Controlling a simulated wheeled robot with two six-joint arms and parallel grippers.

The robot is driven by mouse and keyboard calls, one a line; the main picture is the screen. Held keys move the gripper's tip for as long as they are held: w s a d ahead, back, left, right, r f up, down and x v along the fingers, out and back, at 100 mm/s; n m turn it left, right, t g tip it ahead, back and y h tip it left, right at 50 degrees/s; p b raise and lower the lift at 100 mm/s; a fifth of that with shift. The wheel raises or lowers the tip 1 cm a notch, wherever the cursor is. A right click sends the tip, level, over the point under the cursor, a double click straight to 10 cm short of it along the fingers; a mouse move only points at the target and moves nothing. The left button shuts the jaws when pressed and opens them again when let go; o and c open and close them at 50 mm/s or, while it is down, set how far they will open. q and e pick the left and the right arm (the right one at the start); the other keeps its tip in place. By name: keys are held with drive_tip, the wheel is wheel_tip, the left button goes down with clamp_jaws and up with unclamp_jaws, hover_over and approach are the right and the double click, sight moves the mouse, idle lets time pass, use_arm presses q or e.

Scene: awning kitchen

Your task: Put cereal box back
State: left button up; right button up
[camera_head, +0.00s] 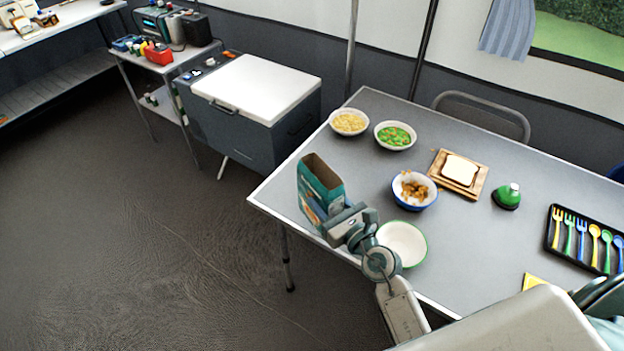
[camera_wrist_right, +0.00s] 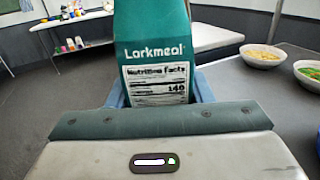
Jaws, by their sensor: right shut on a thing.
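The teal cereal box (camera_head: 312,192) is held upright, slightly tilted, by the table's left front corner, with its top open. My right gripper (camera_head: 338,216) is shut on its lower part. In the right wrist view the same cereal box (camera_wrist_right: 152,50) shows the name Larkmeal and a nutrition panel between the fingers. Whether the box touches the table cannot be told. My left gripper is not in view.
A white-lidded cooler (camera_head: 258,88) and a side shelf (camera_head: 170,62) stand beyond open floor.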

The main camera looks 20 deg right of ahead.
sight(316, 169)
drive_tip(key=w, duration=0.7)
drive_tip(key=w+d+f, duration=0.1)
drive_tip(key=w, duration=0.3)
drive_tip(key=shift+w, duration=0.25)
drive_tip(key=f+b, duration=0.1)
drive_tip(key=f, duration=0.1)
drive_tip(key=f+b, duration=0.1)
drive_tip(key=shift+w+f, duration=0.2)
drive_tip(key=shift+f, duration=0.15)
drive_tip(key=shift+f, duration=0.15)
drive_tip(key=o, duration=0.9)
drive_tip(key=shift+o, duration=0.2)
